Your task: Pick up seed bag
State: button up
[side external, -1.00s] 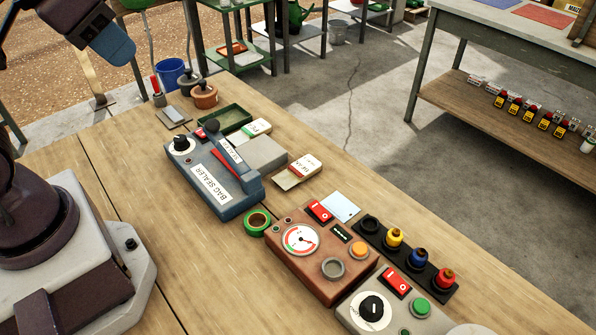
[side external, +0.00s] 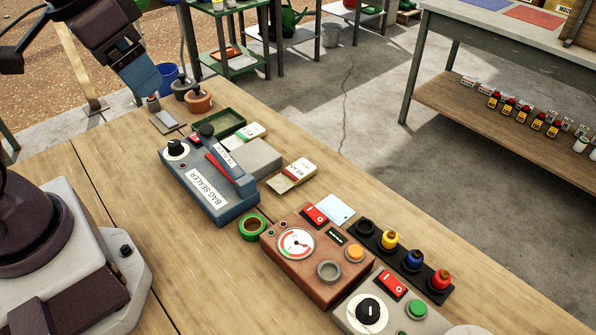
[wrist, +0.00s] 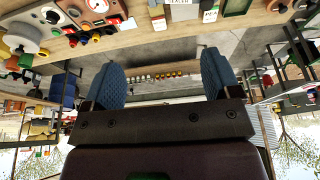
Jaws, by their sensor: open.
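Two small white packets that look like seed bags lie flat on the wooden bench in the side view. One packet (side external: 299,167) lies to the right of the blue bag sealer (side external: 205,180). The other packet (side external: 249,131), with a green mark, lies beside the green tray. A green-marked packet also shows near the top of the wrist view (wrist: 210,15). I cannot tell which one is the task's bag. My gripper (side external: 147,82), with blue padded fingers, hangs above the bench's far left end, away from both packets. In the wrist view its fingers (wrist: 161,82) are wide apart and empty.
The green tray (side external: 219,123), two lidded pots and a grey plate (side external: 163,123) sit at the far end. A brown gauge box (side external: 310,262), a green ring (side external: 253,226) and coloured knobs (side external: 412,259) stand nearer.

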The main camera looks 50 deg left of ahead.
jog(key=w+d+f+g, duration=0.1)
jog(key=w+f+g, duration=0.15)
jog(key=w, duration=0.45)
jog(key=w+f+g, duration=0.1)
jog(key=w+f, duration=0.3)
jog(key=w, duration=0.2)
send_over(306, 164)
jog(key=w, duration=0.1)
jog(key=f, duration=2)
jog(key=shift+a, duration=0.2)
jog(key=shift+s+d+f, duration=0.1)
jog(key=shift+s+f, duration=0.15)
jog(key=shift+f, duration=1.25)
jog(key=shift+s+d+f, duration=0.1)
jog(key=shift+s+f, duration=0.1)
jog(key=shift+f, duration=1.3)
jog(key=c, duration=1)
